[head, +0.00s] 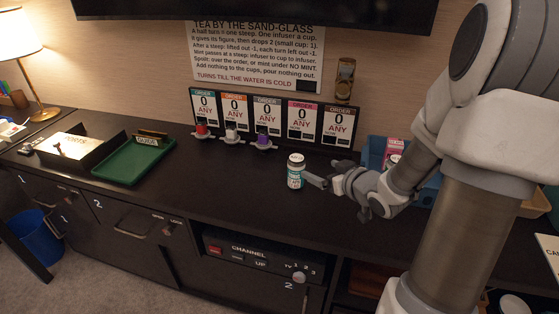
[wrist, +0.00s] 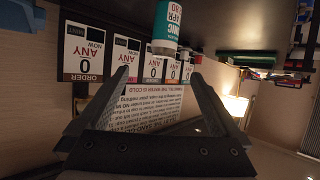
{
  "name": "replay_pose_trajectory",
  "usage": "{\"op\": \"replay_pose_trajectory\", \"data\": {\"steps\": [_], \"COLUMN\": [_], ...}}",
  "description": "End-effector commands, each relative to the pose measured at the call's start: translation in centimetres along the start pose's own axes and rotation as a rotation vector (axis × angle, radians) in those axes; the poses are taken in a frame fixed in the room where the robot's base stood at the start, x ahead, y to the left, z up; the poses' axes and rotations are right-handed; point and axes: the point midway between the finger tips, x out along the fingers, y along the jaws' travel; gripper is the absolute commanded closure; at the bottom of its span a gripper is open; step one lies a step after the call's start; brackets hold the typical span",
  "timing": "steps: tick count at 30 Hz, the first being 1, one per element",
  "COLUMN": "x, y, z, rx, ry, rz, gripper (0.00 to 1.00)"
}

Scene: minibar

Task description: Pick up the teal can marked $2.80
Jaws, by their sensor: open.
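The teal can (head: 295,172), with a white top and a white and teal label, stands upright on the dark counter, left of my gripper. In the wrist view, which is upside down, the can (wrist: 166,28) shows near the top edge; its label is cut off, with an "80" readable. My gripper (head: 318,180) is open and empty, low over the counter, with its fingers pointing left towards the can. In the wrist view the can lies beyond the fingertips (wrist: 159,74), sideways between them but apart from them.
A row of order cards (head: 272,117) stands behind the can, with small red, white and purple items on dishes before it. A green tray (head: 134,166) and a black box (head: 78,158) are on the left. A blue bin (head: 374,150) stands behind my arm. Counter left of the can is clear.

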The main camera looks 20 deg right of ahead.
Motion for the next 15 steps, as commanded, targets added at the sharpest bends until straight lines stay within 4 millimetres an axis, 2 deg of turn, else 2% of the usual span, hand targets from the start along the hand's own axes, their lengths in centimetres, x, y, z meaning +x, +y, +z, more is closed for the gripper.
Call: {"op": "replay_pose_trajectory", "data": {"steps": [1,4,7,15], "x": [0.1,0.2,1.3,7.2], "y": [-0.1,-0.3,-0.4,-0.7], "z": [0.8,1.1,1.2,1.1], "rx": [0.015,0.026,0.028,0.027], "ry": [0.012,0.027,0.032,0.031], "rz": [-0.014,-0.033,-0.038,-0.038], "gripper": [0.0,0.0,0.0,0.0]}}
